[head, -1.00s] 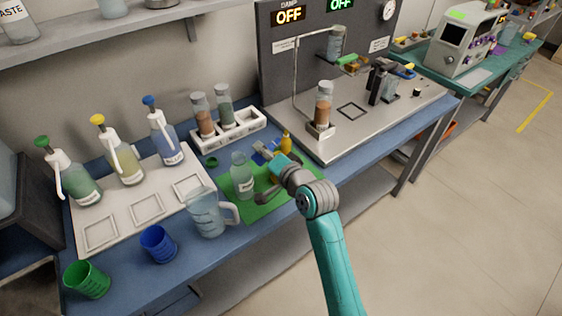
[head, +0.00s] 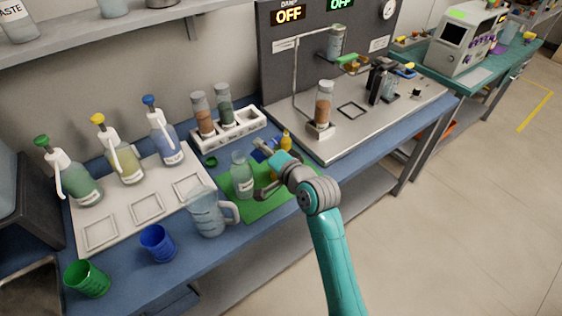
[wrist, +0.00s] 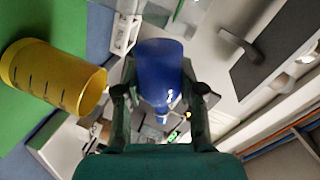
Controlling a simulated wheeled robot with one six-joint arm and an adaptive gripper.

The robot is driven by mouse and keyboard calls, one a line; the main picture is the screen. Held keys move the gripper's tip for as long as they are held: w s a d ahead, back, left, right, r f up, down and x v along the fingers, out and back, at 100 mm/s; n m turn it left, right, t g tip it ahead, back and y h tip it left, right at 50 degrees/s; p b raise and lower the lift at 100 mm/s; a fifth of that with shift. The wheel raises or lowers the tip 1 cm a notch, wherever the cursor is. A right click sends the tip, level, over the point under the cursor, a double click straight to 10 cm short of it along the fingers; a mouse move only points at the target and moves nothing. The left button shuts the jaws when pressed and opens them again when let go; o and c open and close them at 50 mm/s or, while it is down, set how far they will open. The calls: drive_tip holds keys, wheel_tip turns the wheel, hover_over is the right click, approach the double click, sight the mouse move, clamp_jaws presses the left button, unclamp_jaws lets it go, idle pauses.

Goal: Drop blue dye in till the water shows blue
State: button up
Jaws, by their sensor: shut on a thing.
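My gripper (wrist: 160,100) is shut on the blue dye bottle (wrist: 158,70), with a finger on each side of it in the wrist view. The bottle is tilted, its narrow end toward the bottom of that view. In the head view my gripper (head: 265,168) is over the back of the green mat (head: 262,208), just right of a clear open bottle (head: 242,180). That bottle stands upright, and its contents look pale, not blue. No falling drop can be made out. The wrist partly hides the area behind it.
A clear jug (head: 207,214) stands left of the mat, with a blue cup (head: 158,243) and a green cup (head: 87,279) further left. A yellow cup (wrist: 50,78) shows beside the gripper. A green cap (head: 211,162) and a tube rack (head: 228,133) are behind.

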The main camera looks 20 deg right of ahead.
drive_tip(key=shift+r+m+y, duration=0.3)
drive_tip(key=shift+r+m, duration=0.1)
drive_tip(key=shift+r, duration=0.3)
idle(0.7)
drive_tip(key=shift+r+m+p, duration=0.4)
drive_tip(key=shift+m+p, duration=0.25)
drive_tip(key=shift+m, duration=0.05)
idle(1.7)
drive_tip(key=shift+f+g, duration=0.1)
drive_tip(key=shift+g, duration=0.2)
idle(0.3)
